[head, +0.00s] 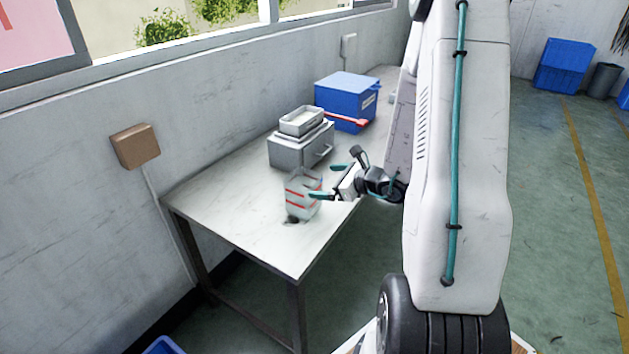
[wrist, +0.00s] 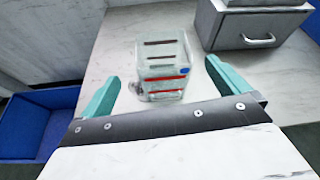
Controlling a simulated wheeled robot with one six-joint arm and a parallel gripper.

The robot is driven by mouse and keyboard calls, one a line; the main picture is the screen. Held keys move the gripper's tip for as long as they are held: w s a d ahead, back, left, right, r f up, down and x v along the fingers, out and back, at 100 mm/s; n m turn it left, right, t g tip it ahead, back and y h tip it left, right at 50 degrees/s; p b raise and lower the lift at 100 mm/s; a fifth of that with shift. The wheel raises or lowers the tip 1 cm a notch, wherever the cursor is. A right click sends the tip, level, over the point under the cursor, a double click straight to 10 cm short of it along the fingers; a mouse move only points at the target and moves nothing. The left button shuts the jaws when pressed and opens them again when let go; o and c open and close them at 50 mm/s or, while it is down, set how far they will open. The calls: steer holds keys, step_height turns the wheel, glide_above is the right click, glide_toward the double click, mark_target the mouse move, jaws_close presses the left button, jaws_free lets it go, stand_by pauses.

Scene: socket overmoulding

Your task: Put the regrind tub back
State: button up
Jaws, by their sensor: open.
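A clear tub with red bands (head: 303,196), which I take to be the regrind tub, stands upright near the front end of the table. In the wrist view the tub (wrist: 163,60) shows ahead of the jaws, with a small blue mark on its right side. My gripper (head: 328,181) is open and empty, with its teal fingers pointing at the tub. In the wrist view one finger (wrist: 103,99) is on its left and the other (wrist: 231,75) on its right. No contact shows. A small dark patch lies at the tub's foot.
A grey metal box with a handle (head: 301,150) stands behind the tub, with a shallow tray (head: 301,121) on top. A blue box (head: 347,98) with a red bar stands farther back. The table's near end (head: 235,225) is clear. A blue bin (wrist: 22,135) is below, at left.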

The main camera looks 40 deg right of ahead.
steer(key=s+a+r+n+g+y, duration=0.3)
steer(key=s+a+r+n+g, duration=0.15)
steer(key=a+r+n, duration=0.55)
steer(key=s+a+r+n+g+y, duration=0.35)
steer(key=s+a+r+n, duration=0.3)
steer(key=a, duration=0.65)
steer(key=s+a+r+n+g+h, duration=0.25)
steer(key=s+n+g+h, duration=0.2)
steer(key=s+n, duration=0.45)
steer(key=s+d+r+n+t+h, duration=0.1)
steer(key=s+d+r+n+h, duration=0.1)
steer(key=s+d+n+h, duration=0.2)
steer(key=shift+s+r+n+h, duration=0.4)
steer(key=shift+s+n+h, duration=0.15)
steer(key=shift+s+h, duration=0.6)
steer(key=shift+s+d, duration=0.1)
steer(key=shift+d, duration=0.05)
